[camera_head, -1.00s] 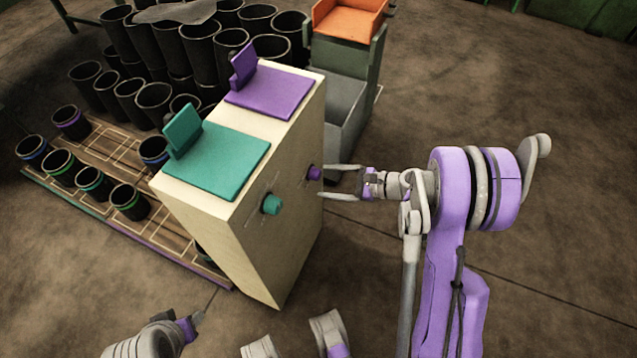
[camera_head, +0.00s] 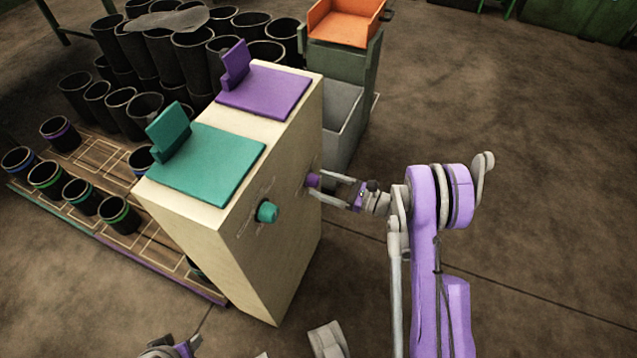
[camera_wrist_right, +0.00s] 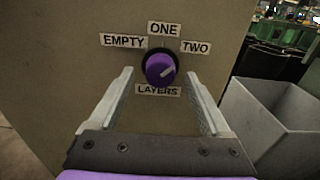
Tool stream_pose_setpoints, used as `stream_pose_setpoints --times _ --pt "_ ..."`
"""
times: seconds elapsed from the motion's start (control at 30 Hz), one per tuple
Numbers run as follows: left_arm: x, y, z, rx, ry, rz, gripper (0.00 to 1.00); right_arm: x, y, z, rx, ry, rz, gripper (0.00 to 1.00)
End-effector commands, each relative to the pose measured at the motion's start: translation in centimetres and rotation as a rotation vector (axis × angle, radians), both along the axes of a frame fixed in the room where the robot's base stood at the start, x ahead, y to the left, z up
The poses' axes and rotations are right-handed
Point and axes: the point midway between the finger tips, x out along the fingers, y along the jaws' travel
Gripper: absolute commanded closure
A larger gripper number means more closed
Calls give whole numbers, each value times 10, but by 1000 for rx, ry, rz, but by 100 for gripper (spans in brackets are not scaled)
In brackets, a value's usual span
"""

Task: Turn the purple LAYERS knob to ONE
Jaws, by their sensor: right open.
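The purple LAYERS knob (camera_head: 313,180) is on the side face of the cream cabinet (camera_head: 262,262). In the right wrist view the knob (camera_wrist_right: 160,69) has a pale pointer line slanting up and right, towards the TWO label (camera_wrist_right: 196,48). The ONE label (camera_wrist_right: 164,29) is straight above it, and EMPTY (camera_wrist_right: 123,41) is at upper left. My right gripper (camera_head: 320,184) is open, its fingers at either side of the knob with gaps showing; I cannot tell whether the tips reach around it. My left gripper (camera_head: 186,349) is largely cut off at the bottom edge.
A teal knob (camera_head: 266,212) is beside the purple one on the same face. Teal (camera_head: 208,165) and purple (camera_head: 265,90) lids top the cabinet. A grey bin (camera_wrist_right: 265,125) stands close to the right. Black sleeves (camera_head: 195,55) are behind. Floor at right is clear.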

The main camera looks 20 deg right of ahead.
Motion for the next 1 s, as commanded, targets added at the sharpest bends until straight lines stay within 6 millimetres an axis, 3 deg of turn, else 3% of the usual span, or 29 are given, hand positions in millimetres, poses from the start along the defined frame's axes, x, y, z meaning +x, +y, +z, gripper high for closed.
stream_pose_setpoints --times 0.2,0.47,0.9,1.0 --pt "0 0 -2 0 0 0 50 12 11 0 -1 -1 1 19" --pt "0 0 -2 0 0 0 50 13 11 0 -1 -1 0 19" --pt "0 0 -2 0 0 0 50 13 11 0 -1 -1 0 96" --pt "0 0 -2 0 1 0 50 13 11 0 -1 0 0 100"
